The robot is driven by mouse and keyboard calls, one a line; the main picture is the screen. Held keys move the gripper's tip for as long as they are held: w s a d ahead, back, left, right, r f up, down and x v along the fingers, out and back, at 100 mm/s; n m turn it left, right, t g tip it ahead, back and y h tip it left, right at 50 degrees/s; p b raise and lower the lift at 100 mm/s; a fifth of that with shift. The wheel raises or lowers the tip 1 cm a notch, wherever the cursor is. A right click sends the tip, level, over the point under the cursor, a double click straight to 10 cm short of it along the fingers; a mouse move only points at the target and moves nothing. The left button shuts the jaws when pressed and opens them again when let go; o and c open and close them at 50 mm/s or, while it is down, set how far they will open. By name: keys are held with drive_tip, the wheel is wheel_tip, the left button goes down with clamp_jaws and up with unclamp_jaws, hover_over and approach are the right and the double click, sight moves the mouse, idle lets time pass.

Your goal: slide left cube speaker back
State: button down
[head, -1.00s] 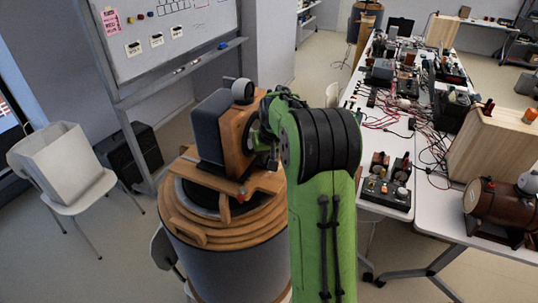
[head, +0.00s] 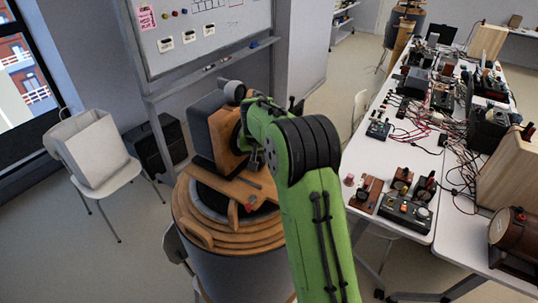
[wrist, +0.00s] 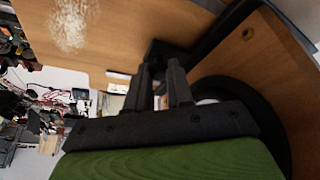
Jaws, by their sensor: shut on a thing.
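The cube speaker has a dark grey body (head: 204,133) and a wooden front (head: 222,139). It stands upright on the round wooden top (head: 199,228) of a grey drum-like stand in the head view. My green arm reaches to the speaker's right side and hides part of its front. In the wrist view my gripper (wrist: 166,78) has its dark fingers close together at a black part beside the wooden panel (wrist: 270,75) with a round black ring. It is shut on the speaker, though the exact grip spot is unclear.
A small round grey object (head: 233,92) sits on top of the speaker. A whiteboard (head: 205,28) stands behind. A white chair (head: 128,172) is at the left. A cluttered table (head: 412,150) with cables and devices fills the right. Open floor lies at lower left.

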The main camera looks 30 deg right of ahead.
drive_tip(key=shift+w+r, duration=0.15)
drive_tip(key=shift+r, duration=0.05)
drive_tip(key=c, duration=1)
unclamp_jaws()
drive_tip(key=shift+w+a+f, duration=0.1)
drive_tip(key=shift+w+a, duration=0.05)
drive_tip(key=shift+a, duration=0.05)
drive_tip(key=shift+d, duration=0.1)
drive_tip(key=v, duration=1.5)
drive_tip(key=shift+s+r, duration=0.3)
drive_tip(key=shift+d, duration=0.1)
